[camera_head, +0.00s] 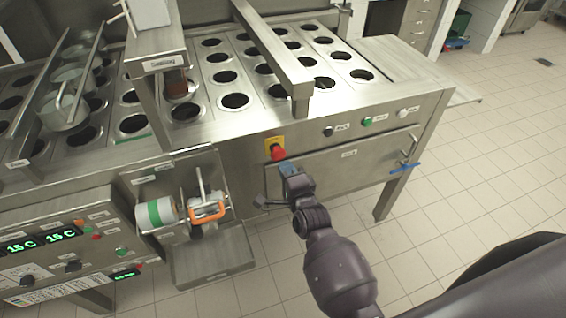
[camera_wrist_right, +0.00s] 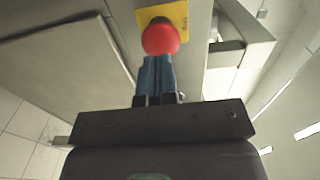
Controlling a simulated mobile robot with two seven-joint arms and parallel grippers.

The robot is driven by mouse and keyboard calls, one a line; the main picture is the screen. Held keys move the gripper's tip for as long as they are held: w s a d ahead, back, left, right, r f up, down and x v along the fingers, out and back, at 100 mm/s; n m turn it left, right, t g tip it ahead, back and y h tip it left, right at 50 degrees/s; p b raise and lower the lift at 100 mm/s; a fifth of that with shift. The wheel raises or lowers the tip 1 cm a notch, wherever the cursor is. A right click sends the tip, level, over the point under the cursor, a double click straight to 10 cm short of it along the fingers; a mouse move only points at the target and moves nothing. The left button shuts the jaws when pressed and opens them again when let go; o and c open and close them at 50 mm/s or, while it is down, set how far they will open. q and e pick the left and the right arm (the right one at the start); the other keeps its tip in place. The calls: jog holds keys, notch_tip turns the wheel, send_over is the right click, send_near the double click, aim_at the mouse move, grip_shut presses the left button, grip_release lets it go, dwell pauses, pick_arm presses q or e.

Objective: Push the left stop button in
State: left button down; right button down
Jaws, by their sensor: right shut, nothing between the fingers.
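A red mushroom stop button (camera_head: 277,153) on a yellow plate (camera_head: 274,142) sits on the front panel of the steel machine. It also shows in the right wrist view (camera_wrist_right: 160,37), at the top centre. My right gripper (camera_head: 287,168) is just below and right of the button in the head view. In the wrist view its blue fingers (camera_wrist_right: 156,72) are shut and empty, with their tips at the button's lower edge. I cannot tell whether they touch it. My left gripper is not in view.
Black, green and white buttons (camera_head: 367,121) line the panel on the right. A blue handle (camera_head: 404,168) sticks out at the right edge. A cylinder with a green band (camera_head: 155,213) and an orange clamp (camera_head: 207,211) are at the left. The tiled floor (camera_head: 480,150) on the right is free.

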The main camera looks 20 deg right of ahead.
aim_at(277, 153)
jog(key=shift+w, duration=1.2)
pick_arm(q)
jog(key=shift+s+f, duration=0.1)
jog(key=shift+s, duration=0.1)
